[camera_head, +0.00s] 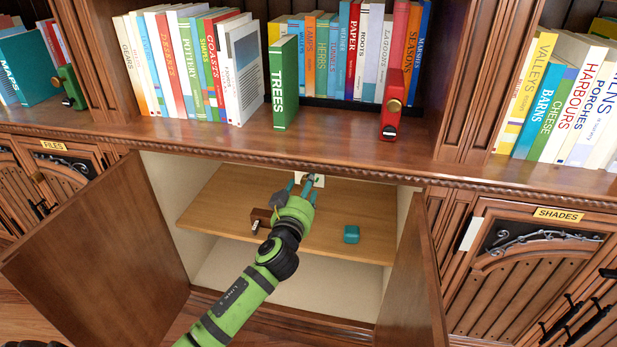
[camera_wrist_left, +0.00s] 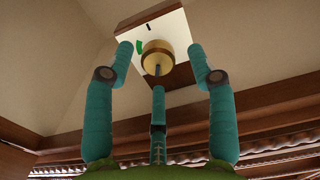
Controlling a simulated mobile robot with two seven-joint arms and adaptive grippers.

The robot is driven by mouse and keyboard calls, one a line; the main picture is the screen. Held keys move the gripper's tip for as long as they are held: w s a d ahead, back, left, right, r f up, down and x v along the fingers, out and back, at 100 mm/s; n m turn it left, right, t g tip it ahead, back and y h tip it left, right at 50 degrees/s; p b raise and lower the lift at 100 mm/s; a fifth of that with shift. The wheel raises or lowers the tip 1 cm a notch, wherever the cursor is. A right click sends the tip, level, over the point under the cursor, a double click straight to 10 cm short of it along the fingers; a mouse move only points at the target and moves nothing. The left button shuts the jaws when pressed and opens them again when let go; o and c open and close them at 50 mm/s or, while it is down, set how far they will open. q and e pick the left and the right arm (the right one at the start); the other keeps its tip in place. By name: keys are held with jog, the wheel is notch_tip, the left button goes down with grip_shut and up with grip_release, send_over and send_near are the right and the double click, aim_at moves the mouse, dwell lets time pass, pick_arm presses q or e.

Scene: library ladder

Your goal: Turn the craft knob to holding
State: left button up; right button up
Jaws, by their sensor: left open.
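The craft knob (camera_wrist_left: 158,57) is a round brass knob with a dark line low on its face, in the wrist view. It sits on a white plate (camera_wrist_left: 176,34) with a green mark to its upper left and a black mark near the top. My left gripper (camera_head: 305,187) is inside the cupboard in front of the plate. Its teal fingers (camera_wrist_left: 160,62) are open, spread to both sides of the knob and below it. I cannot tell whether they touch it.
The cupboard shelf (camera_head: 220,212) carries a brown block (camera_head: 261,216) left of my arm and a teal box (camera_head: 351,234) to the right. Open doors (camera_head: 100,270) and (camera_head: 415,285) flank the opening. Book shelves are above, with a green TREES book (camera_head: 285,85) near the ledge edge.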

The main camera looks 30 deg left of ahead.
pick_arm(q)
jog(key=shift+x, duration=1.8)
jog(key=shift+f, duration=0.1)
grip_shut()
